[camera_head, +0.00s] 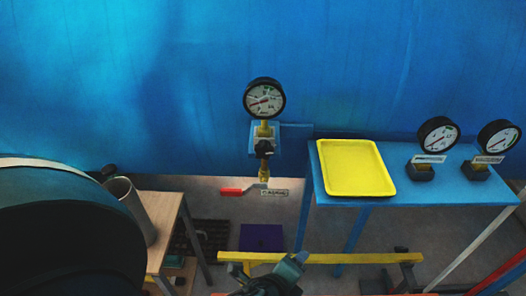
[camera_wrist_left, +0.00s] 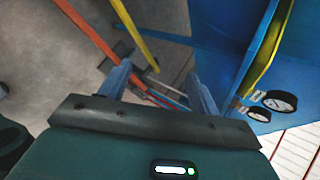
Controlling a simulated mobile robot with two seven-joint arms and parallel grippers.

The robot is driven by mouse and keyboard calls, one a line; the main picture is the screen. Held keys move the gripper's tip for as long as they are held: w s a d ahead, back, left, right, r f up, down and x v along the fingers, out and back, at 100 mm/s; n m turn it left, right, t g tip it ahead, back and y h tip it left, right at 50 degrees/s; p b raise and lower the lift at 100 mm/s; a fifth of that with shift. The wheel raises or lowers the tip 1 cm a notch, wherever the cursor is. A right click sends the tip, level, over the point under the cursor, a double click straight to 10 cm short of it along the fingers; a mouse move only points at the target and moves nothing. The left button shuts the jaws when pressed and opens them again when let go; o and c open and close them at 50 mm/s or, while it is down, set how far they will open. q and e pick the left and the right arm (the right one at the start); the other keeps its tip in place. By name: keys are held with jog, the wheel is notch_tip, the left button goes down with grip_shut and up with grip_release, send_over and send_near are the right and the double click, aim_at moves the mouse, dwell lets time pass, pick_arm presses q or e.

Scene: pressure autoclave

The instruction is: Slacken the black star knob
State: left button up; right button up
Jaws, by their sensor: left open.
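The black star knob (camera_head: 264,149) sits on a small valve assembly on the blue wall, just below a round white-faced gauge (camera_head: 265,98). A yellow stem shows above and below it. My left gripper (camera_wrist_left: 158,72) is open and empty in the left wrist view, its two fingers apart above the floor. The knob does not show in that view. In the head view a dark part of my own arm shows at the bottom centre, below and apart from the knob. My right gripper cannot be made out.
A red-handled valve (camera_head: 232,191) is below the knob. A blue table (camera_head: 400,160) at the right bears a yellow tray (camera_head: 355,168) and two gauges (camera_head: 438,135) (camera_head: 499,138). A yellow beam (camera_head: 330,258) crosses low in front. A wooden table (camera_head: 165,215) is at left.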

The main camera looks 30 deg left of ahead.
pick_arm(q)
jog(key=w+a+r+m+t+y+p, duration=0.1)
jog(key=w+a+r+m+t+y, duration=0.2)
jog(key=r+m, duration=0.45)
jog(key=m+t+y, duration=0.2)
jog(key=m+y, duration=0.2)
jog(key=y, duration=0.3)
send_near(264, 152)
jog(key=p+x, duration=0.2)
jog(key=x, duration=0.6)
jog(key=shift+w+a, duration=0.25)
pick_arm(e)
jog(key=shift+s+d+r+g+h, duration=0.15)
jog(key=shift+d, duration=0.25)
jog(key=shift+s+d+r+g+h, duration=0.15)
jog(key=shift+d, duration=0.25)
pick_arm(q)
jog(key=shift+c, duration=0.5)
jog(key=c, duration=0.9)
jog(key=shift+o, duration=0.2)
pick_arm(e)
jog(key=shift+r, duration=0.1)
